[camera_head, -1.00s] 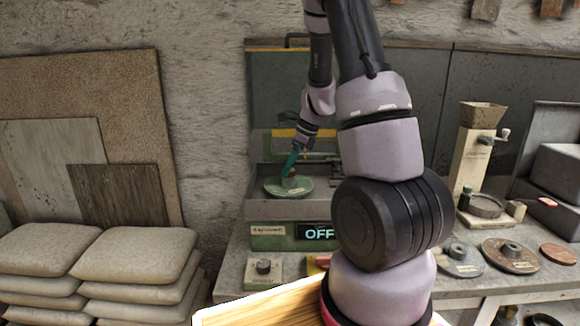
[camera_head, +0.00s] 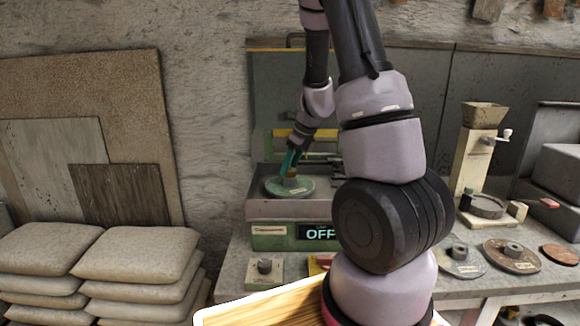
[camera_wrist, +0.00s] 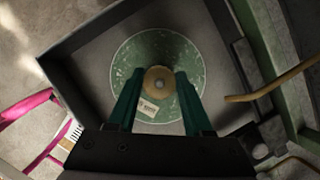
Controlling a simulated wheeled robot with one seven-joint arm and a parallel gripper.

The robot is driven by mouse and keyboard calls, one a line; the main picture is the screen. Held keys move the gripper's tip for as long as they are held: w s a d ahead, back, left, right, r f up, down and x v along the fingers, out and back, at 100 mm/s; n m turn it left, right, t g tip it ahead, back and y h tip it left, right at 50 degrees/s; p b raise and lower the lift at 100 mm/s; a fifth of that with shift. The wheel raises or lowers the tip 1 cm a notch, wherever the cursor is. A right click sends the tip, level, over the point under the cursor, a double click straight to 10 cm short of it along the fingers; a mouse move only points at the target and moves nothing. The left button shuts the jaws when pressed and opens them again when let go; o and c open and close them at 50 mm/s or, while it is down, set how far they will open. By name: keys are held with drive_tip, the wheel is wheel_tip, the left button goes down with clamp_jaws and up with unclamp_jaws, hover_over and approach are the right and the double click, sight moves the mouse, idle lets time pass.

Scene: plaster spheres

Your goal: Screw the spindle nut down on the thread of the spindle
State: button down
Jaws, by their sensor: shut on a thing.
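The green grinding disc (camera_head: 273,187) lies flat in the machine's tray, and it fills the middle of the wrist view (camera_wrist: 130,62). The brass-coloured spindle nut (camera_wrist: 152,73) sits over the disc's centre, with the grey tip of the spindle (camera_wrist: 160,84) showing in its middle. In the head view the nut (camera_head: 292,172) is a small tan spot under my fingers. My gripper (camera_wrist: 158,82) points down with its teal fingers on either side of the nut, shut on it; it also shows in the head view (camera_head: 290,171). The thread below the nut is hidden.
The machine's display (camera_head: 320,233) reads OFF. A brass-coloured bent rod (camera_wrist: 255,97) reaches in at the right of the wrist view. A control box (camera_head: 264,270) stands in front, and other discs (camera_head: 510,256) lie on the bench at the right.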

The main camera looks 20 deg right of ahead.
drive_tip(key=m+h, duration=0.1)
drive_tip(key=m, duration=0.2)
drive_tip(key=m+h, duration=0.1)
drive_tip(key=m, duration=0.2)
drive_tip(key=shift+a+m+t, duration=0.15)
drive_tip(key=shift+m+t, duration=0.15)
drive_tip(key=m+h, duration=0.2)
drive_tip(key=m, duration=0.2)
drive_tip(key=shift+f, duration=0.1)
drive_tip(key=shift+m+g+h, duration=0.4)
drive_tip(key=shift+m+h, duration=0.1)
drive_tip(key=shift+m, duration=0.8)
drive_tip(key=shift+c, duration=1.2)
unclamp_jaws()
drive_tip(key=shift+c, duration=1.4)
